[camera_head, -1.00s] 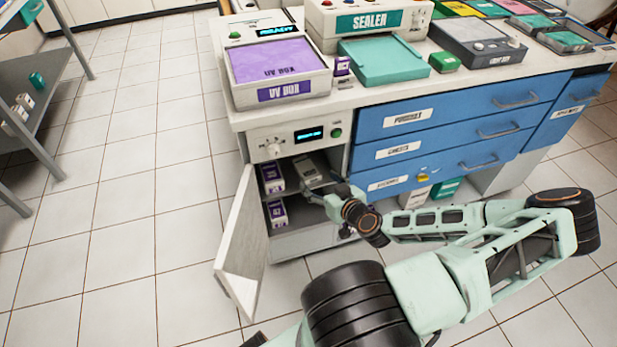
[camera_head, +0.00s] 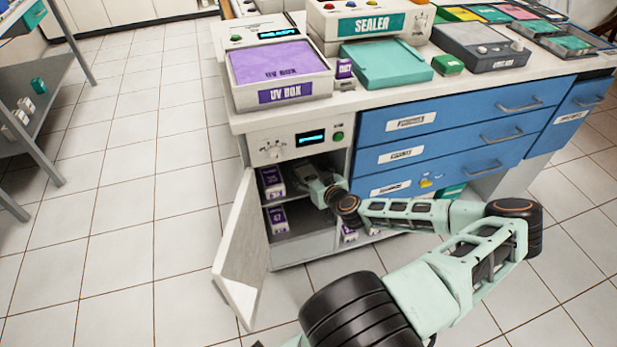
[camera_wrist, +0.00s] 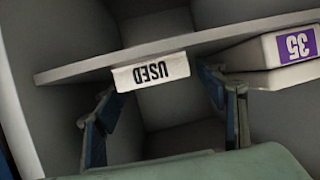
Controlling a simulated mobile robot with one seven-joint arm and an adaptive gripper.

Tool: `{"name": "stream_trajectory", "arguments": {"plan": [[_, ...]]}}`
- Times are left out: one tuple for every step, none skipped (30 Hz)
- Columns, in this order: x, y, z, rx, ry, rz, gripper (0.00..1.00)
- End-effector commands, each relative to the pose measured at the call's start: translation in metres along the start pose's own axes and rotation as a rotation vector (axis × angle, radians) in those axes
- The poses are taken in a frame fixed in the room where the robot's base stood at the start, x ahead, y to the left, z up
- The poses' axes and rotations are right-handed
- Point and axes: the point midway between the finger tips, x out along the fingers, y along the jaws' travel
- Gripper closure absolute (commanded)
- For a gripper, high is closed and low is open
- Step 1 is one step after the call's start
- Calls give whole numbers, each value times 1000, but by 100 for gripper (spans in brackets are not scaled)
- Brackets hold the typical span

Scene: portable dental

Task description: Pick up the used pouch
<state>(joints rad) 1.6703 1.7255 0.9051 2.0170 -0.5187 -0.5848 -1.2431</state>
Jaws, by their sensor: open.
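The used pouch (camera_wrist: 152,73) shows in the wrist view as a pale, flat-fronted item. Its "USED" lettering is upside down in the picture. It lies against the shelf board (camera_wrist: 85,68) inside the open cabinet. My gripper (camera_wrist: 158,86) is open, with one dark finger on either side of the pouch in the picture. No contact between fingers and pouch is clear. In the head view my gripper (camera_head: 312,180) reaches into the upper compartment, and the wrist and arm hide the pouch there.
Purple-labelled boxes (camera_head: 272,181) stand at the compartment's left. The open cabinet door (camera_head: 240,250) stands out at the left. The UV box (camera_head: 280,75) is on the counter above.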

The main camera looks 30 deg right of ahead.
Motion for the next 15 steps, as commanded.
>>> {"name": "stream_trajectory", "arguments": {"plan": [[0, 0, 0, 0, 0, 0, 35], [0, 0, 0, 0, 0, 0, 35], [0, 0, 0, 0, 0, 0, 35], [0, 0, 0, 0, 0, 0, 35], [0, 0, 0, 0, 0, 0, 35], [0, 0, 0, 0, 0, 0, 38], [0, 0, 0, 0, 0, 0, 41], [0, 0, 0, 0, 0, 0, 45], [0, 0, 0, -1, 0, 0, 49], [0, 0, 0, -1, 0, 0, 52], [0, 0, 0, -1, 0, 0, 56], [0, 0, 0, -1, 0, 0, 60], [0, 0, 0, -1, 0, 0, 63], [0, 0, 0, -1, 0, 0, 67], [0, 0, 0, -1, 0, 0, 68]]}}
